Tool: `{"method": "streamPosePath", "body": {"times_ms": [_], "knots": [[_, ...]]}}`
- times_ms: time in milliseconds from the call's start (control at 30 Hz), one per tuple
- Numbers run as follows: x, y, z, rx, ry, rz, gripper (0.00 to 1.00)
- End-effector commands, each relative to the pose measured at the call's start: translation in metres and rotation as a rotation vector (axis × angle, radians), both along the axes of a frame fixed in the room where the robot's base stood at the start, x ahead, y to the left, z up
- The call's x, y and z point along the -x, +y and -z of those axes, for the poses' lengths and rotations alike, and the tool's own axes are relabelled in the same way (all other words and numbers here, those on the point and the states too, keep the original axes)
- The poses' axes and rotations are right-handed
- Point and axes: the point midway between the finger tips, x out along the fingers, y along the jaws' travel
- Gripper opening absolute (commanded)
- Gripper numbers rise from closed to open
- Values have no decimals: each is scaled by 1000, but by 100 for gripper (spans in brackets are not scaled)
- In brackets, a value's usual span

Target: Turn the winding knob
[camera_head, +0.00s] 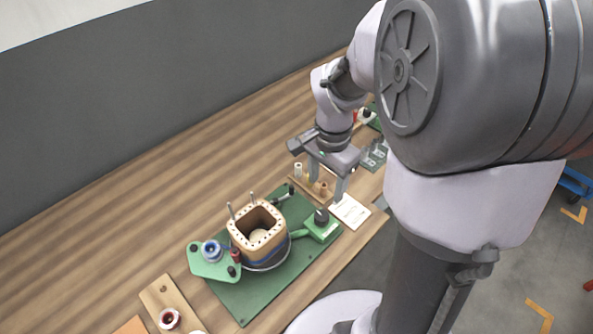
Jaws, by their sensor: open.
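A wooden coil former (243,241) with a square opening and pegs stands on a green base plate (238,310). A green bracket (324,232) to its right carries a dark upright knob (321,216); I cannot tell for sure that this is the winding knob. A green holder (208,267) to the left of the former also has small dark knobs and a blue-and-white spool (211,251). My gripper (326,184) is open, pointing down, above and behind the dark knob on the bracket and apart from it. Nothing shows between its fingers.
A wooden strip (157,299) with a red spool (169,319) lies at the front left. A white card (350,211) lies right of the bracket. Small cylinders (298,170) stand behind my gripper. The table (120,245) is clear at the left.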

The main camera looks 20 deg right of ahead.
Motion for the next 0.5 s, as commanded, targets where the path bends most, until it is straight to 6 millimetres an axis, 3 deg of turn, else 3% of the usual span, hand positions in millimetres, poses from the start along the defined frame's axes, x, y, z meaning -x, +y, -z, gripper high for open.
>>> {"method": "streamPosePath", "body": {"times_ms": [33,200,333,500], "knots": [[1,0,23,-1,5,-1,58],[1,1,75,-1,4,-2,58],[1,1,106,-1,3,-3,58],[0,1,127,0,0,-3,58]]}}
